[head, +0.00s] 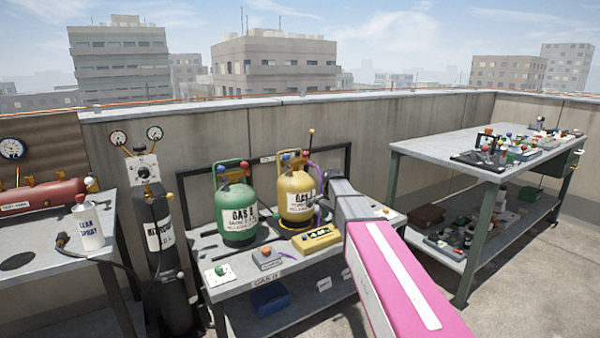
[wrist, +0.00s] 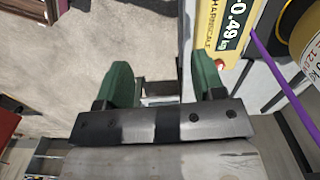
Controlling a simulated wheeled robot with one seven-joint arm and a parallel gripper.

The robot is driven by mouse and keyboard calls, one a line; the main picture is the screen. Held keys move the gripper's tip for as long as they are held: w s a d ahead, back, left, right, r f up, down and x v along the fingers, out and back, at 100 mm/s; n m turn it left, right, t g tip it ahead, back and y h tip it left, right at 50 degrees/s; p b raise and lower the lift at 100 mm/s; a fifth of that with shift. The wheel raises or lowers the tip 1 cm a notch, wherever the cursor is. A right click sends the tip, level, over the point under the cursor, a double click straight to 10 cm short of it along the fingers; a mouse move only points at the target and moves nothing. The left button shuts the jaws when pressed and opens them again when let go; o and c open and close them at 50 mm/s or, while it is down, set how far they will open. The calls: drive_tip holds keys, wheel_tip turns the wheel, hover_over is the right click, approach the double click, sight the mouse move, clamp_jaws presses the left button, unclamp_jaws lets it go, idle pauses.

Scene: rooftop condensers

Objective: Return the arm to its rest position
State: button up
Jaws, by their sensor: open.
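My arm (head: 395,270), with a pink and white link, reaches from the lower right over the front of the gas bench. Its grey wrist end (head: 350,203) stands in front of the right part of that bench, close to the yellow cylinder in the picture. In the wrist view my gripper (wrist: 162,72) has its two green fingers apart, with nothing held between them. Concrete floor and part of a bench frame show past the fingers. In the head view the fingers cannot be made out clearly.
The gas bench (head: 225,291) holds a green cylinder (head: 237,205), a yellow cylinder (head: 297,198) and a yellow scale (head: 317,238). The scale's display (wrist: 232,20) and a purple hose (wrist: 268,70) lie right of the fingers. A crowded workbench (head: 425,153) stands right, with open floor before it.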

drive_tip(key=s+d+f+n, duration=0.2)
drive_tip(key=s+f+n, duration=0.1)
drive_tip(key=s, duration=0.6)
drive_tip(key=s+d+f+n, duration=0.2)
drive_tip(key=s+f+n, duration=0.2)
drive_tip(key=s, duration=0.6)
drive_tip(key=s+d+f+n, duration=0.2)
drive_tip(key=s+f+n, duration=0.2)
drive_tip(key=s+f, duration=0.3)
drive_tip(key=shift+s+d+f, duration=0.25)
drive_tip(key=shift+s, duration=0.9)
